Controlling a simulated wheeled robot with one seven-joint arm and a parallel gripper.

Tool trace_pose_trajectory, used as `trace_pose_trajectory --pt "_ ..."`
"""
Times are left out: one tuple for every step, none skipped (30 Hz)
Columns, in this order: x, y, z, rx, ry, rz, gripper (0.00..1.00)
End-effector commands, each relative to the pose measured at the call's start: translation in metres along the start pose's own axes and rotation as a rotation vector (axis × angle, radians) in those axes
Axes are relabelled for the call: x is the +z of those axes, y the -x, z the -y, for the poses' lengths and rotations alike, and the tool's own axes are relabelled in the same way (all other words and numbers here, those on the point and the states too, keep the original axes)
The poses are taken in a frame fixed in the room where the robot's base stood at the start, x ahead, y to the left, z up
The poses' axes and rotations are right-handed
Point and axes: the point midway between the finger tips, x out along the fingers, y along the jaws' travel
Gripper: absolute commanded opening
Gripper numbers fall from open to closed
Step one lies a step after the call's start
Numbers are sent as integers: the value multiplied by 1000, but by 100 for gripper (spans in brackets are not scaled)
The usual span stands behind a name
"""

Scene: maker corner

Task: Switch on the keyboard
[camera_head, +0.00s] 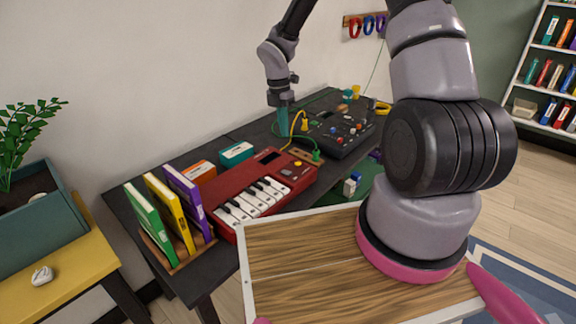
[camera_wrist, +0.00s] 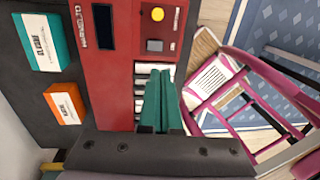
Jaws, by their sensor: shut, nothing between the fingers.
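The red keyboard (camera_head: 226,186) lies on the dark desk, its white and black keys facing the front. In the wrist view the keyboard (camera_wrist: 112,75) shows a dark display (camera_wrist: 103,27), a round yellow button (camera_wrist: 157,14) and a grey square button (camera_wrist: 154,45). The yellow button (camera_head: 298,164) also shows in the head view at the keyboard's right end. My gripper (camera_head: 283,132) has teal fingers, shut and empty, pointing down behind the keyboard's right end in the picture. In the wrist view the fingers (camera_wrist: 160,98) hide part of the keys; I cannot tell their height.
A teal box (camera_head: 236,154) and an orange box (camera_head: 195,172) stand behind the keyboard. Several upright books (camera_head: 165,215) are at its left. A black mixer-like panel (camera_head: 342,133) with cables is at its right. A wooden-topped surface (camera_head: 300,260) is in front.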

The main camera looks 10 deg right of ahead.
Motion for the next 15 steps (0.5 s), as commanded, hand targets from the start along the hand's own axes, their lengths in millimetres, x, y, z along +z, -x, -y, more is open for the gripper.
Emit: trace_pose_trajectory --pt "0 0 0 0 -1 0 0" --pt "0 0 0 0 -1 0 0" --pt "0 0 0 0 -1 0 0" --pt "0 0 0 0 -2 0 0" --pt "0 -1 0 -1 -2 0 0" --pt "0 -2 0 -1 -2 0 0" --pt "0 -4 0 -2 -2 0 0" --pt "0 -7 1 -2 -2 -1 0" --pt "0 -11 1 -3 -3 -2 0" --pt "0 -15 1 -4 -3 -2 0" --pt "-1 -20 1 -3 -2 -2 0" --pt "-1 -27 1 -4 -1 -2 0" --pt "-1 -33 1 -5 -1 -2 0" --pt "-1 -39 1 -5 -1 -2 0" --pt "-1 -48 1 -5 0 -2 0"
